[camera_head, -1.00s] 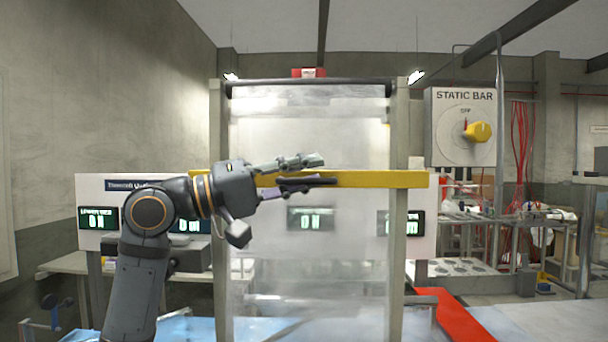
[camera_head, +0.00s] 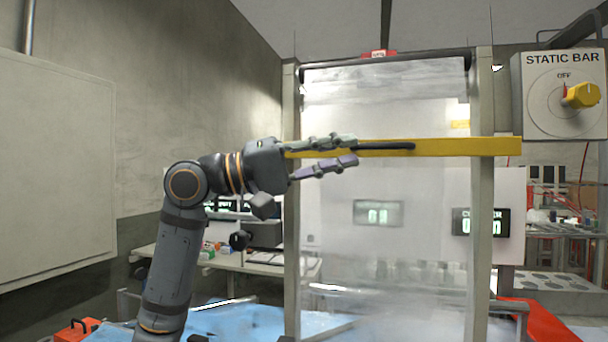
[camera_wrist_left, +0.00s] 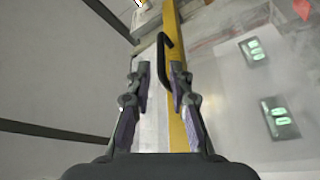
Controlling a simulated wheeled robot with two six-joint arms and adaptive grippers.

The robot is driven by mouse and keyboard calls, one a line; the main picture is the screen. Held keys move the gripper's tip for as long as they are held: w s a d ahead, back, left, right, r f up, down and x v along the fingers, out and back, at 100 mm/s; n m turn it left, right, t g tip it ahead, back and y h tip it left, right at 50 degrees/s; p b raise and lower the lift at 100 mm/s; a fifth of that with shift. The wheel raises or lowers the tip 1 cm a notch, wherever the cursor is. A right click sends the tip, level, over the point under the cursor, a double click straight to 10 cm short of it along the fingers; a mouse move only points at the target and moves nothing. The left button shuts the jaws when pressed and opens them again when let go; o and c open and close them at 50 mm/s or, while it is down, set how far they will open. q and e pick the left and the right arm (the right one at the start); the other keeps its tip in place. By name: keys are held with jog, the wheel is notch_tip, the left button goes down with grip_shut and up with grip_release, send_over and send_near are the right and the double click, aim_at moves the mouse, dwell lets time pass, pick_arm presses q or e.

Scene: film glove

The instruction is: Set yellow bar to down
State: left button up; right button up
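The yellow bar (camera_head: 455,147) lies level across the upper part of a frame with a clear film sheet. A black handle (camera_head: 385,146) is fixed along the bar. My left gripper (camera_head: 354,150) is open at the handle's left end, with one finger over the bar and one just below it. In the left wrist view the bar (camera_wrist_left: 173,25) runs behind my left gripper (camera_wrist_left: 160,68), and the black handle (camera_wrist_left: 162,50) reaches toward the right finger. I cannot tell whether they touch. My right gripper is not in view.
A static bar panel (camera_head: 560,95) with a yellow knob (camera_head: 581,95) stands right of the frame; the knob is near an OFF label. Frame posts (camera_head: 482,200) flank the film. A table (camera_head: 240,262) with clutter stands behind at left. A red surface (camera_head: 535,318) is at lower right.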

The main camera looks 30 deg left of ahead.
pick_arm(q)
jog(key=b+v, duration=0.3)
jog(key=v, duration=0.2)
jog(key=shift+s+a+b, duration=0.1)
jog(key=shift+a+b, duration=0.1)
jog(key=shift+b, duration=0.15)
